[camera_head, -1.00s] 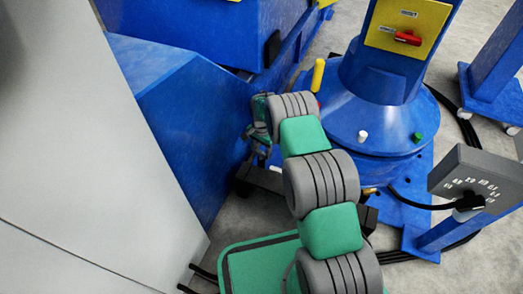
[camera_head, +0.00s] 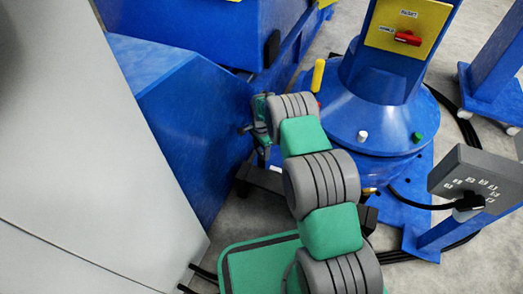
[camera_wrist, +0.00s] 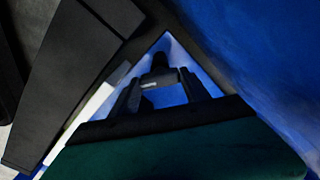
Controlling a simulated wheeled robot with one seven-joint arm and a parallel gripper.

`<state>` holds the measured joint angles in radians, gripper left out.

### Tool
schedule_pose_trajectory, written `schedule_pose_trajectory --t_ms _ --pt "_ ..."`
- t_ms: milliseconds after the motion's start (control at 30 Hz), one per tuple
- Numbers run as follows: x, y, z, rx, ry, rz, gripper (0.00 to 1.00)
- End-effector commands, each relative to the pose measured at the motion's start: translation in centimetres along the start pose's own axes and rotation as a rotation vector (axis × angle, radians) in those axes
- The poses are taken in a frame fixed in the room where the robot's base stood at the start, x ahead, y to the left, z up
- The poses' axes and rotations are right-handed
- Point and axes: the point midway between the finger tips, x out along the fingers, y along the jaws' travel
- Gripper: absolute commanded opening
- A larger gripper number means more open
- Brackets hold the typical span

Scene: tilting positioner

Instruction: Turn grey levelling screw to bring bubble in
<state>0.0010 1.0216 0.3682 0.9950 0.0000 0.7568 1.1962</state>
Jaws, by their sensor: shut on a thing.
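In the wrist view a dark grey screw head (camera_wrist: 160,78) sits between the two black fingers of my gripper (camera_wrist: 161,86). The gripper is shut on it. A small pale mark shows on the screw's face, and a dark round part stands just beyond it. In the head view my gripper (camera_head: 246,129) is beside the blue machine's side wall, at the end of my green and grey arm. The screw is too small or hidden to make out there. I cannot see the level or its bubble in either view.
A blue machine body (camera_head: 185,120) stands close on the left of my gripper. A round blue pedestal (camera_head: 375,125) with a yellow switch panel (camera_head: 408,25) is on the right. A grey control box (camera_head: 475,170) on a blue post and black cables lie farther right.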

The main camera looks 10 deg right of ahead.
Motion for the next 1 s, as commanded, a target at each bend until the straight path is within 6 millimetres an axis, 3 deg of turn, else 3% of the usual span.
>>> schedule_pose_trajectory --t_ms 100,133,367,667,1000 --pt "0.0 0.0 0.0 -0.001 0.000 0.000 0.14" --pt "0.0 0.0 0.0 -0.001 0.000 0.000 0.56" --pt "0.0 0.0 0.0 -0.001 0.000 0.000 0.75" --pt "-0.5 0.0 0.0 -0.001 0.000 -0.001 0.76" --pt "-6.9 0.0 0.0 -0.002 0.000 -0.001 0.76"
